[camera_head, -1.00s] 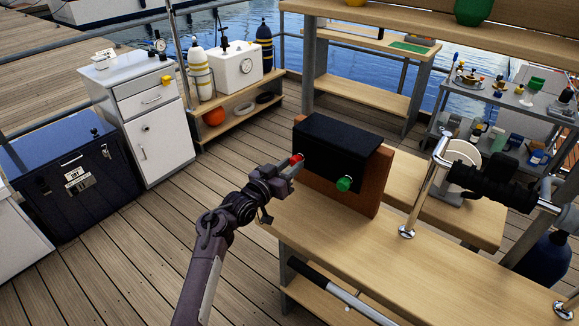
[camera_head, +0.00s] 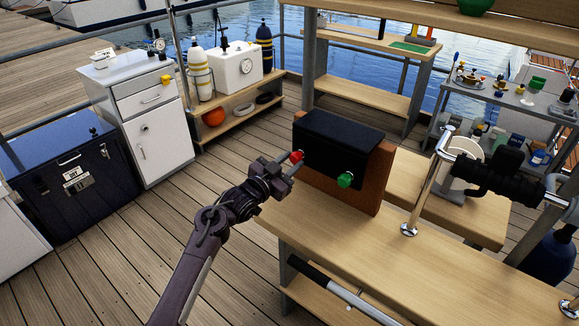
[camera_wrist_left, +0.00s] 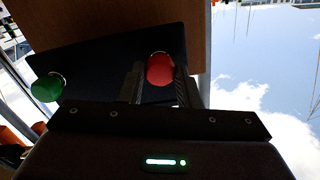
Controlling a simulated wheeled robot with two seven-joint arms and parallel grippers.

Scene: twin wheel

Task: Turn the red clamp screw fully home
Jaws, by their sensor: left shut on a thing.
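The red clamp screw (camera_head: 297,156) is a round red knob on the left of the black panel (camera_head: 328,153), which is fixed to an upright brown board (camera_head: 375,185). A green knob (camera_head: 345,180) sits to its right on the same panel. My left gripper (camera_head: 289,166) reaches in from the left and is shut on the red knob. In the left wrist view the red knob (camera_wrist_left: 160,69) shows between the two fingers, with the green knob (camera_wrist_left: 47,87) off to the left. The red knob's shaft is hidden. My right gripper is not in view.
The board stands on a wooden bench (camera_head: 350,240). A chrome rail (camera_head: 425,190) with a black fitting rises at the right. A white cabinet (camera_head: 150,120) and a dark blue chest (camera_head: 70,185) stand at the left. Open deck lies between them and the bench.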

